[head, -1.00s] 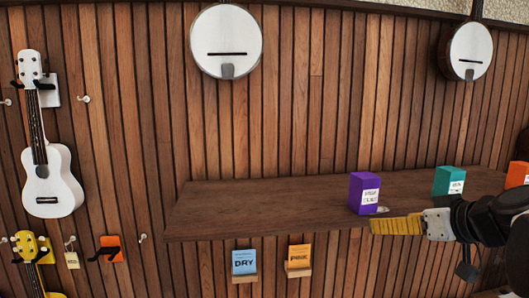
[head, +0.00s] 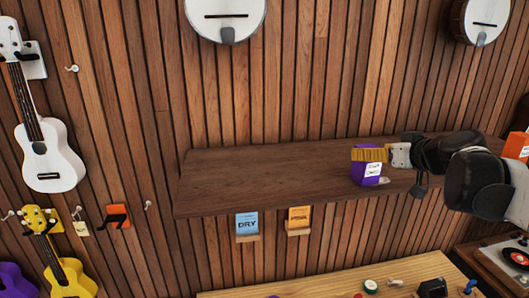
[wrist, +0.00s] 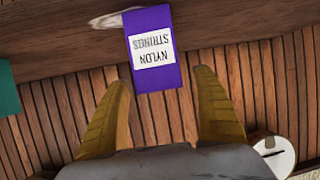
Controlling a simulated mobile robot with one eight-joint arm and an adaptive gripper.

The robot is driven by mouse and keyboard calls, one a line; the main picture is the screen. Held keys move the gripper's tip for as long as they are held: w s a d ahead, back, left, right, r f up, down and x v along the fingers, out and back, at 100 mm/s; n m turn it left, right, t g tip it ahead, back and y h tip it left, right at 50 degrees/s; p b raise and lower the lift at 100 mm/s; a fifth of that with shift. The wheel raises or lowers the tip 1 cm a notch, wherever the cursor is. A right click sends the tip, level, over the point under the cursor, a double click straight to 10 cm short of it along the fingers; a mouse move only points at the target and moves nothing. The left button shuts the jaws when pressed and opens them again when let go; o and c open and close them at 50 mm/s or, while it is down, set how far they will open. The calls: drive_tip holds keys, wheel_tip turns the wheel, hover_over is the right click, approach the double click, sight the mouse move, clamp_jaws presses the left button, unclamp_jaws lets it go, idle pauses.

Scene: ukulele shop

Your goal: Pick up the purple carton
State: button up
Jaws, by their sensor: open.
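The purple carton (head: 366,175) stands on the dark wooden wall shelf, toward its right part. In the wrist view the carton (wrist: 157,75) shows a white label reading "NYLON STRINGS", upside down. My gripper (head: 370,155) has yellow fingers and covers the upper part of the carton in the head view. In the wrist view my gripper (wrist: 158,92) is open, with one finger on each side of the carton's near end and visible gaps to both.
The shelf (head: 260,182) is bare to the left of the carton. A teal box (wrist: 8,88) shows at the left edge of the wrist view. An orange box (head: 516,146) stands at the far right. Below are small packets on holders and a wooden counter (head: 330,282).

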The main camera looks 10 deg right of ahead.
drive_tip(key=shift+x, duration=1)
drive_tip(key=shift+s, duration=0.1)
drive_tip(key=shift+s+r, duration=0.1)
drive_tip(key=c, duration=1.3)
